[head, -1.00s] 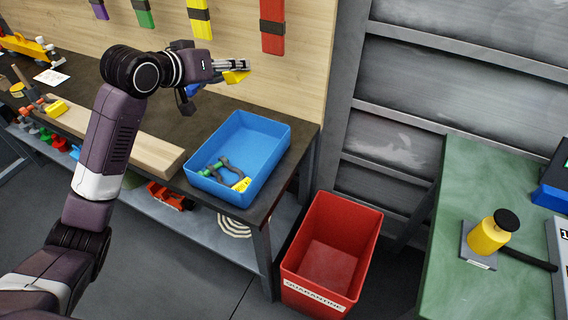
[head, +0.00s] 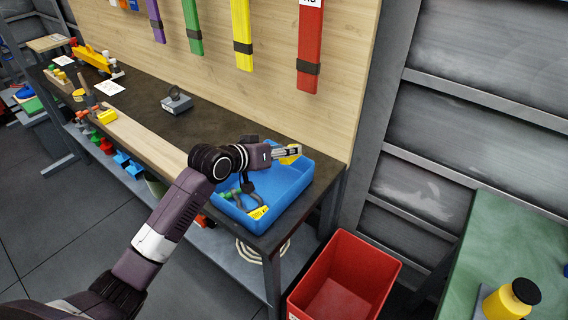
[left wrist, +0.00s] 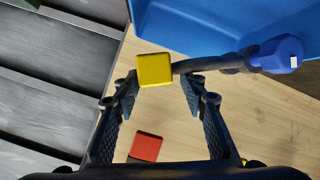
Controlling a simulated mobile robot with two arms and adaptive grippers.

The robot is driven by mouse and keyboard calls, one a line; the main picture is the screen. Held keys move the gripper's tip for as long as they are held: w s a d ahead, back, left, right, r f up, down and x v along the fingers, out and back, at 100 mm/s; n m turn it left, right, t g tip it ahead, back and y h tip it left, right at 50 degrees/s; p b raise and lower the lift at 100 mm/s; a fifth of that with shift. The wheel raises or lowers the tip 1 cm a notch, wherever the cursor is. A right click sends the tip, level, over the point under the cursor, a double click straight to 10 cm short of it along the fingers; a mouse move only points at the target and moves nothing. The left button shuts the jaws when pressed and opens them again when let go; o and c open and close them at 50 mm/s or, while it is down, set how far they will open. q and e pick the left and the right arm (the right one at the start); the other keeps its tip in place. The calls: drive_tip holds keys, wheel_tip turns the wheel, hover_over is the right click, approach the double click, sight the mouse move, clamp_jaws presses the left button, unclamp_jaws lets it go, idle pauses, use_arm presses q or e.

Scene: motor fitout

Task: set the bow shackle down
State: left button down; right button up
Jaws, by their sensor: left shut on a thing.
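My left gripper (head: 288,153) is over the back part of the blue tray (head: 290,197), near its rear rim. It is shut on the bow shackle (left wrist: 210,64), a dark curved bar with a blue hex end (left wrist: 278,54) and a yellow tag (left wrist: 154,70). In the left wrist view the tag sits between the fingertips and the bar runs to the right. In the head view the gripper mostly hides the shackle; the yellow tag (head: 291,158) shows. Another dark shackle with a green pin (head: 230,194) and yellow tag (head: 258,212) lies in the tray's front left. My right gripper is out of view.
A red bin (head: 376,288) stands on the floor right of the bench. A wooden plank (head: 145,140) and a grey block with a ring (head: 176,101) lie on the dark bench. Coloured straps (head: 309,45) hang on the wooden back panel. A green table (head: 490,225) is at the right.

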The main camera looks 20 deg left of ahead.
use_arm(q)
drive_tip(key=shift+w+f, duration=0.1)
drive_tip(key=shift+f, duration=2.5)
drive_tip(key=c, duration=1.6)
unclamp_jaws()
drive_tip(key=shift+f, duration=0.25)
drive_tip(key=o, duration=0.4)
drive_tip(key=shift+r, duration=0.1)
